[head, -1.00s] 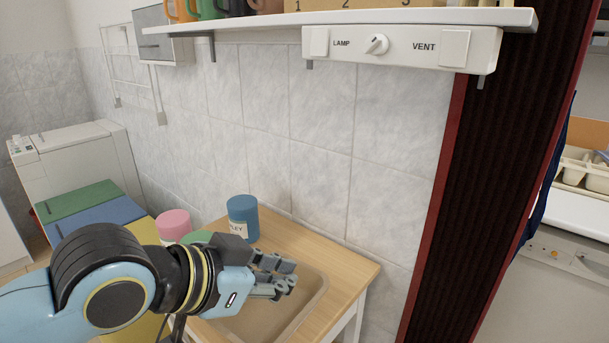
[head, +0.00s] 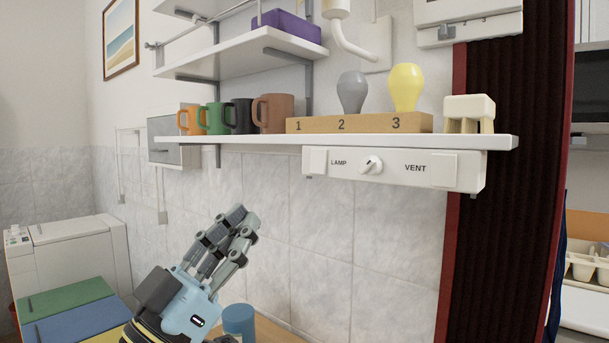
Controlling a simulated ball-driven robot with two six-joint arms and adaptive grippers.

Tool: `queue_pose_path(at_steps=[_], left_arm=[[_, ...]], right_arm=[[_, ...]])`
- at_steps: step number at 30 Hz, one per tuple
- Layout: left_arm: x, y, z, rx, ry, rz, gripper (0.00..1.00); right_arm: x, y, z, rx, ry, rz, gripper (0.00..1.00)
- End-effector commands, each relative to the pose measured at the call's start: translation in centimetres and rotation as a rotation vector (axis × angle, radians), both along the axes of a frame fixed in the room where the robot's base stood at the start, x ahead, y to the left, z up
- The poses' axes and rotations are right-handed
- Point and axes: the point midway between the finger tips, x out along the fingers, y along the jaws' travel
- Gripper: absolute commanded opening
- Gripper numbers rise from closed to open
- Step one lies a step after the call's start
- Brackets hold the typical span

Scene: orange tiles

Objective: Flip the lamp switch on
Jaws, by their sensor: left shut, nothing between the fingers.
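The white switch panel (head: 393,169) is mounted under the shelf. The lamp switch (head: 318,162) is the white rocker at its left end, beside the word LAMP. A round knob (head: 371,165) sits to the right of that word, and the vent switch (head: 443,170) is at the right end. My left gripper (head: 240,222) is raised in front of the tiled wall, fingers pointing up and right. It is shut and empty, lower left of the lamp switch and apart from it in the picture. My right gripper is not in view.
The shelf (head: 480,141) above the panel holds several mugs (head: 273,113), a numbered wooden block (head: 300,124) with grey and yellow bulb-shaped pieces, and a cream object (head: 469,112). A blue jar (head: 239,320) stands below my gripper. A dark curtain (head: 500,240) hangs at right.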

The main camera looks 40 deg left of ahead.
Motion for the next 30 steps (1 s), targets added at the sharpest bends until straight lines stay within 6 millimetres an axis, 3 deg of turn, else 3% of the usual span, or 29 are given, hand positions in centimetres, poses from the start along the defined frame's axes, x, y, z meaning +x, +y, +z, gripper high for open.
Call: queue_pose_path(at_steps=[8,21,30], left_arm=[[1.2,-0.1,1.2,-0.001,-0.003,0.001,0.00],[8.3,-0.7,6.6,-0.002,-0.002,0.001,0.00],[11.6,-0.9,5.7,0.000,0.001,0.000,0.00]], right_arm=[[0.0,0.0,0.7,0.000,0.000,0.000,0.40],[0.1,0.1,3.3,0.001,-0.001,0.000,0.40],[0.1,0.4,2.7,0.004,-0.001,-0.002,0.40]])
